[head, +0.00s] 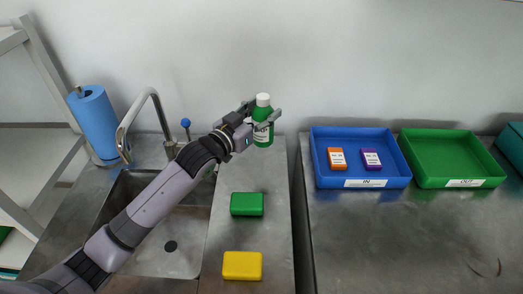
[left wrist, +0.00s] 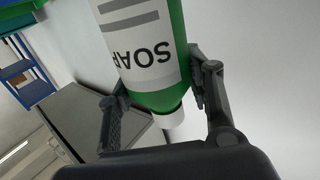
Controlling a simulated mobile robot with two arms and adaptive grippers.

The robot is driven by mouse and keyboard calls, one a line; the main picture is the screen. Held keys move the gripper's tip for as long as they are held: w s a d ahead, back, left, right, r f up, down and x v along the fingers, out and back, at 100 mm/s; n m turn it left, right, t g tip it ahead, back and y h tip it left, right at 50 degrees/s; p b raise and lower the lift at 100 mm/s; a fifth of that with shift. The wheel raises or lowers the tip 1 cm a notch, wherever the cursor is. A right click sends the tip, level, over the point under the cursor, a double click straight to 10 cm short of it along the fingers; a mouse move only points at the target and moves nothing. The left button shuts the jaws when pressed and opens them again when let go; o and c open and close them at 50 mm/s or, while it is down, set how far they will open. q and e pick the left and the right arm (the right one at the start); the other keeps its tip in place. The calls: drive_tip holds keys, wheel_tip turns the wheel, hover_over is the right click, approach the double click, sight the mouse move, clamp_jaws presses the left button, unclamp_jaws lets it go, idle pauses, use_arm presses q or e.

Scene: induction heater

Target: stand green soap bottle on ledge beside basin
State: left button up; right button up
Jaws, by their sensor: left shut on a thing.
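The green soap bottle (head: 263,126) has a white cap and a white label. In the head view it is upright at the back of the metal ledge (head: 270,215) to the right of the basin (head: 170,250). My left gripper (head: 262,120) is shut on the bottle, with its fingers on either side. The left wrist view shows the bottle (left wrist: 178,95) between the two fingers, its SOAP label upside down. I cannot tell whether the bottle's base touches the ledge. My right gripper is in neither view.
A green block (head: 247,204) and a yellow block (head: 242,266) lie on the ledge. A faucet (head: 150,100) and blue paper roll (head: 95,120) stand behind the basin. The blue IN tray (head: 330,180) and green OUT tray (head: 430,180) are on the right counter. The ledge between bottle and green block is clear.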

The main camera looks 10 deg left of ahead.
sight(263, 143)
use_arm(q)
wheel_tip(263, 143, down, 11)
drive_tip(key=shift+w+r+p, duration=0.1)
drive_tip(key=shift+p, duration=0.3)
drive_tip(key=shift+f, duration=0.45)
drive_tip(key=shift+f, duration=0.1)
drive_tip(key=o, duration=1)
drive_tip(key=shift+f, duration=0.15)
drive_tip(key=shift+c, duration=0.2)
drive_tip(key=o, duration=0.4)
drive_tip(key=shift+o, duration=0.2)
